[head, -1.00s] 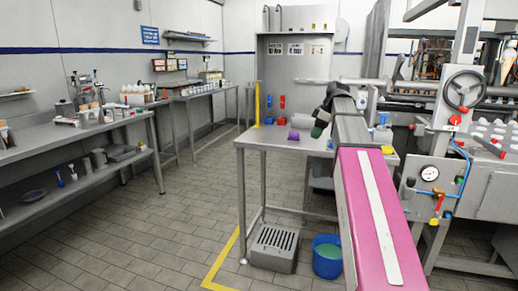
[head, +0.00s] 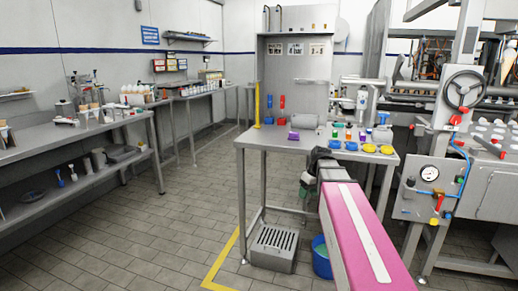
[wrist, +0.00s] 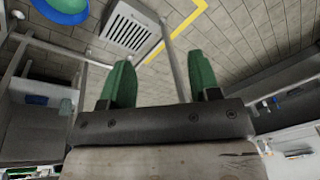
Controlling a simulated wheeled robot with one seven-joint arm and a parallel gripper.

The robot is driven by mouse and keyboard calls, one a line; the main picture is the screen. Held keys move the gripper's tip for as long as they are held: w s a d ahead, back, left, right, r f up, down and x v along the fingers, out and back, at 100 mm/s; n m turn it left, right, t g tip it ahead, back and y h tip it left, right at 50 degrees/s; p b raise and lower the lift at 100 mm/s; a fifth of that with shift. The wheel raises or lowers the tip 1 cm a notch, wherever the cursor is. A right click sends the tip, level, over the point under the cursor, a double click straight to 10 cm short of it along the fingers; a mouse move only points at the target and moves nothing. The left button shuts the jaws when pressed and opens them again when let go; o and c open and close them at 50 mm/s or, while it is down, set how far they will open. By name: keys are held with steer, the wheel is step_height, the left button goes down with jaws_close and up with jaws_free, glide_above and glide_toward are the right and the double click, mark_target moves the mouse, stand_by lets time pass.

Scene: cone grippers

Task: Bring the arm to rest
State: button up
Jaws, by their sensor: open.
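My pink arm (head: 362,240) reaches up from the lower right in the head view. My gripper (head: 306,190) is at its far end, low in front of the steel table's front edge (head: 300,160) and partly hidden by the arm. In the wrist view my gripper (wrist: 163,85) has two green fingers standing well apart, with nothing between them. Beyond them are the tiled floor and a table leg.
A blue bucket (head: 321,262) and a grey slotted box (head: 273,248) stand on the floor under the table. Small items and yellow discs (head: 386,149) lie on the tabletop. A machine with a handwheel (head: 464,90) stands at right. Floor at left is free.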

steer(key=s+a+f+m+h, duration=0.1)
steer(key=s+f+m, duration=0.2)
steer(key=s+f, duration=0.4)
steer(key=s+f+m+h, duration=0.1)
steer(key=s+f+m, duration=0.2)
steer(key=s+f, duration=0.4)
step_height(320, 180, down, 6)
steer(key=shift+a+r+g, duration=0.2)
steer(key=shift+a+g, duration=0.15)
steer(key=shift+g, duration=0.05)
